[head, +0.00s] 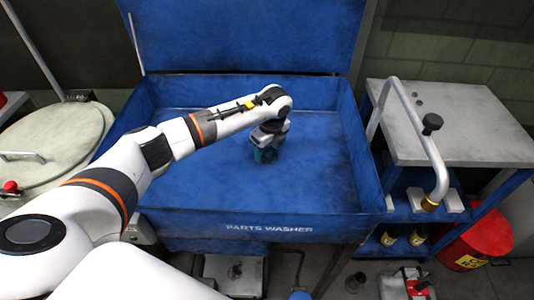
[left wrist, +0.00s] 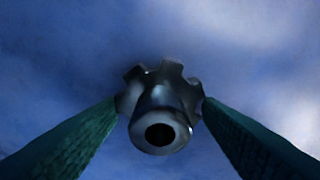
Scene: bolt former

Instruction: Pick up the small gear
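The small gear (left wrist: 160,112) is a dark, shiny metal piece with a toothed rim and a round hub with a hole facing the camera. It shows in the left wrist view between the two green fingers of my left gripper (left wrist: 160,106). Both fingertips appear to touch the toothed rim from opposite sides. In the head view my left gripper (head: 264,156) points down, low over the blue floor of the parts washer (head: 310,185); the gear is hidden there. I cannot tell whether the gear still touches the floor. My right gripper is not in view.
The washer's walls surround the gripper, with its lid (head: 245,35) raised behind. The basin floor around the gripper looks clear. A grey-topped bench (head: 460,125) with a curved pipe (head: 425,140) stands at right, a red bin (head: 480,240) beside it. A round lidded drum (head: 50,140) is at left.

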